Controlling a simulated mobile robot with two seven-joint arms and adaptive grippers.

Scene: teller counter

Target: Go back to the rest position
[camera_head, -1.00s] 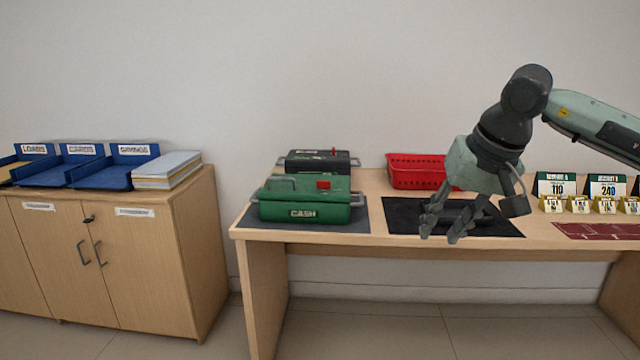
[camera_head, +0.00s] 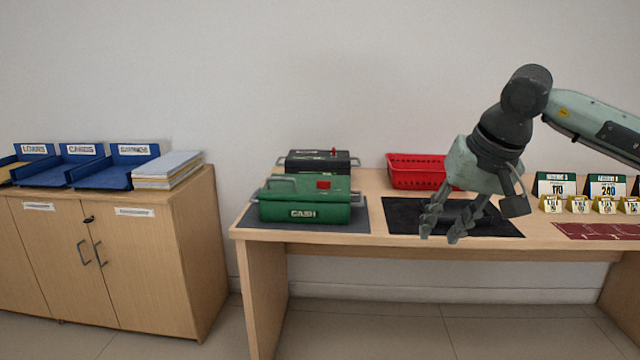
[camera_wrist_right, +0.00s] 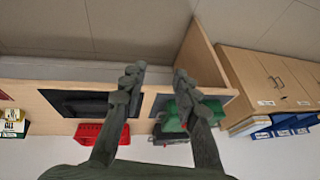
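My right gripper (camera_head: 441,224) hangs fingers-down over the front of the counter (camera_head: 330,260), in front of the black mat (camera_head: 500,225). Its two fingers are spread with nothing between them. In the right wrist view my right gripper (camera_wrist_right: 155,75) also shows open and empty, with its fingers apart. My left gripper is in neither view.
A green cash box (camera_head: 300,202) sits on a dark mat at the counter's left, a black box (camera_head: 315,161) behind it. A red basket (camera_head: 415,172) stands at the back. Numbered cards (camera_head: 605,186) stand at right. A cabinet (camera_head: 110,260) with blue trays (camera_head: 90,172) is at left.

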